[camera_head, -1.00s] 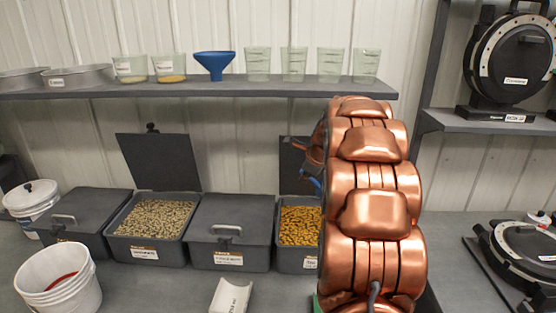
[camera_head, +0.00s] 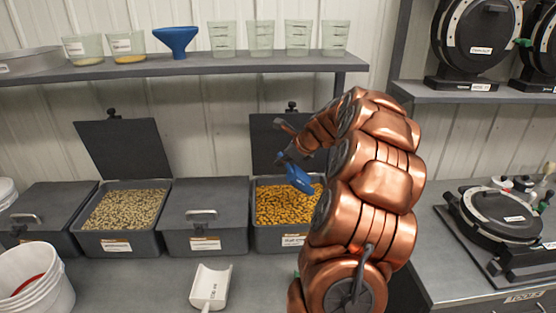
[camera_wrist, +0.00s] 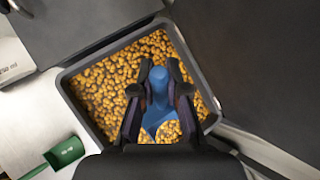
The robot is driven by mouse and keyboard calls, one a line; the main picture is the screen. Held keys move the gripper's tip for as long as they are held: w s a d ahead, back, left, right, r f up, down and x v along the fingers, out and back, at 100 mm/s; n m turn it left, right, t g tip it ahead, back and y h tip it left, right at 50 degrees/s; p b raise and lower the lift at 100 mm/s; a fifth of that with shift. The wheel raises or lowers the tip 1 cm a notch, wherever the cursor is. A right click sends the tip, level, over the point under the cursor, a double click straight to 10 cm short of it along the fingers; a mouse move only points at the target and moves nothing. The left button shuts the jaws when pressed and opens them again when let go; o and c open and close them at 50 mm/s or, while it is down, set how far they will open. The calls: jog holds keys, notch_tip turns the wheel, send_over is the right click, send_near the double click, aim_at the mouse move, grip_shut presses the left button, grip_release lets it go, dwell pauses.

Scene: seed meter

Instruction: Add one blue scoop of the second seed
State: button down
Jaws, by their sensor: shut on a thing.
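The blue scoop (camera_head: 298,177) is in my gripper (camera_head: 286,158), above the right open bin (camera_head: 280,238) of orange-yellow seed (camera_head: 275,205). In the wrist view my gripper (camera_wrist: 154,90) is shut on the blue scoop (camera_wrist: 158,82), with the seed (camera_wrist: 110,90) filling the bin (camera_wrist: 70,95) below. Whether the scoop touches the seed or holds any is not clear. A second open bin (camera_head: 118,243) with pale beige seed (camera_head: 125,208) stands to the left.
Closed lidded bins (camera_head: 205,225) stand beside the open ones. A white scoop (camera_head: 211,286) lies on the counter in front; a green scoop (camera_wrist: 66,153) lies near the bin. White buckets (camera_head: 35,280) stand at left. A shelf (camera_head: 180,68) holds cups and a blue funnel (camera_head: 176,40).

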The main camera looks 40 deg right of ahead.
aim_at(293, 172)
jog(key=shift+s+d+f+b, duration=0.2)
jog(key=shift+d+f+b, duration=0.15)
jog(key=shift+b, duration=0.2)
jog(key=f+b, duration=0.1)
jog(key=s+d+f+b, duration=0.1)
jog(key=f+b, duration=0.2)
jog(key=f, duration=0.1)
jog(key=shift+s+d, duration=0.15)
jog(key=shift+w+a+f+n+g+h+p, duration=1.05)
jog(key=shift+f+g+h, duration=1.8)
jog(key=shift+f, duration=2.9)
notch_tip(293, 172, up, 12)
jog(key=w+a+h+p, duration=0.1)
jog(key=a, duration=0.1)
jog(key=shift+w+a+n+p, duration=0.3)
jog(key=shift+w+n+p, duration=0.05)
jog(key=shift+w+p, duration=0.05)
jog(key=shift+r+g+h, duration=0.1)
jog(key=shift+g+h, duration=0.15)
jog(key=shift+a, duration=0.1)
